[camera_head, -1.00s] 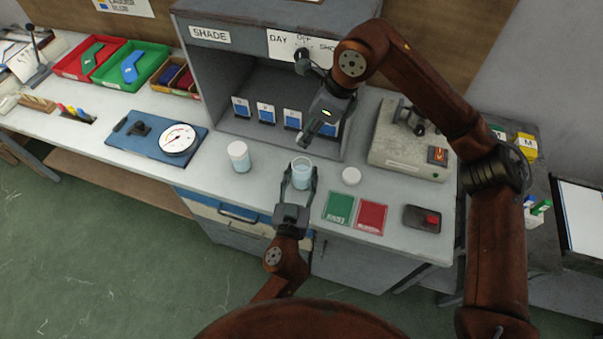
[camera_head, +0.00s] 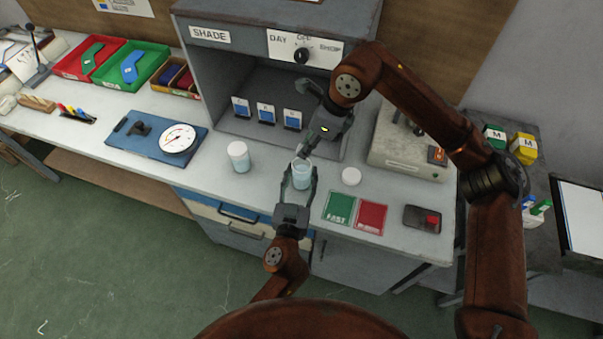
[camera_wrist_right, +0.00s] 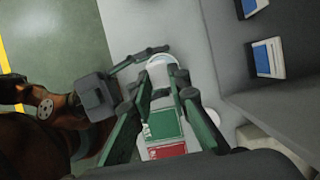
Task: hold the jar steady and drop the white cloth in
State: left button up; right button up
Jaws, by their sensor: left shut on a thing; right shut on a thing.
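The clear jar (camera_head: 302,173) with pale blue contents stands upright near the bench's front edge. My left gripper (camera_head: 301,179) is shut around it from the front, one finger on each side. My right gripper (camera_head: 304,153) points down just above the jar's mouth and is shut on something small. I take it to be the white cloth, but it is hardly visible between the fingers. In the right wrist view, the jar's pale round rim (camera_wrist_right: 163,62) shows just beyond the right gripper's fingers (camera_wrist_right: 162,84).
A second jar (camera_head: 239,156) stands to the left, and a white round lid (camera_head: 351,176) lies to the right. Green (camera_head: 339,207) and red (camera_head: 372,216) cards lie in front. The grey shade booth (camera_head: 225,75) stands behind. A blue dial gauge base (camera_head: 150,146) is further left.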

jog(key=shift+f, duration=1.65)
jog(key=o, duration=0.8)
jog(key=shift+r, duration=0.1)
jog(key=v, duration=1.1)
jog(key=shift+s+d+r, duration=0.1)
jog(key=shift+d+r, duration=0.05)
jog(key=shift+r, duration=0.25)
